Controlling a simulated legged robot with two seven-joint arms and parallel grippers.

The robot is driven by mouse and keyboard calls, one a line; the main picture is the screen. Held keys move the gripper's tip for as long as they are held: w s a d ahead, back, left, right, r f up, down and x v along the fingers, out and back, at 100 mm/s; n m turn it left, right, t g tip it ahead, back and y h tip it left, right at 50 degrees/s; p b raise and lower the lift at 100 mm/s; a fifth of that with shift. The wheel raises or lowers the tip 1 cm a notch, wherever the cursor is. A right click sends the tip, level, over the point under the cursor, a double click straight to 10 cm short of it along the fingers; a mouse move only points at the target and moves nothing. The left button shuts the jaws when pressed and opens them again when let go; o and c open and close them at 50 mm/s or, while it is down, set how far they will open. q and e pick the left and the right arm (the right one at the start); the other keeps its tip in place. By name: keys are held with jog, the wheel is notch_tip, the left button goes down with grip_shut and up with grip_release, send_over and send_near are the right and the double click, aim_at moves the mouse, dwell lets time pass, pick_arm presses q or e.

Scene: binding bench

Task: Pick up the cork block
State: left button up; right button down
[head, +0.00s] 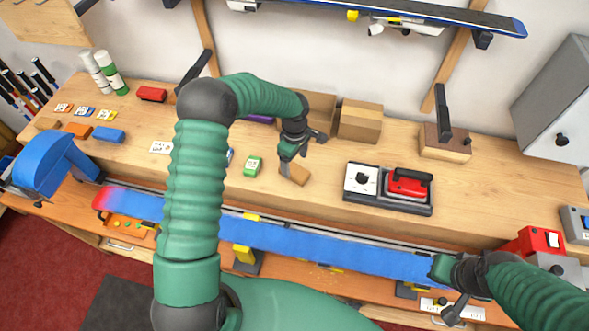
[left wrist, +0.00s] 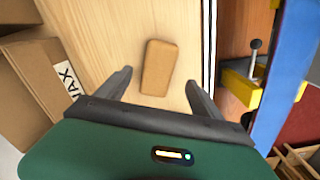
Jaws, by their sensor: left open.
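The cork block (left wrist: 158,67) is a tan, rounded rectangular piece lying flat on the wooden bench top. In the head view it is partly hidden, with its tan surface (head: 299,175) showing beneath my left gripper (head: 290,167). In the left wrist view the open left gripper (left wrist: 158,80) points down at the block, with one finger on each side of its near end. Bare wood shows between the fingers and the block. The gripper holds nothing.
A blue ski (head: 300,241) lies clamped along the bench front. Cardboard boxes (head: 360,121) stand behind the left gripper and show close by in the left wrist view (left wrist: 30,90). A red-handled iron (head: 408,184) sits in a dark tray to the right. A green-white box (head: 253,166) lies left.

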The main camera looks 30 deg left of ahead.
aim_at(296, 170)
pick_arm(q)
jog(key=shift+f, duration=0.4)
jog(key=shift+d+f+p, duration=0.1)
jog(key=shift+f+p, duration=0.25)
jog(key=shift+p, duration=0.05)
notch_tip(296, 170, down, 4)
jog(key=shift+w+d+r+p, duration=0.1)
jog(key=shift+d+p, duration=0.05)
jog(key=shift+p, duration=0.75)
jog(key=shift+w+f, duration=0.1)
jog(key=shift+f, duration=0.25)
jog(key=c, duration=1.6)
notch_tip(296, 170, up, 9)
jog(key=b, duration=0.3)
jog(key=shift+r, duration=0.6)
jog(key=o, duration=0.8)
jog(key=c, duration=0.4)
jog(key=shift+f, duration=0.1)
jog(key=shift+c, duration=0.4)
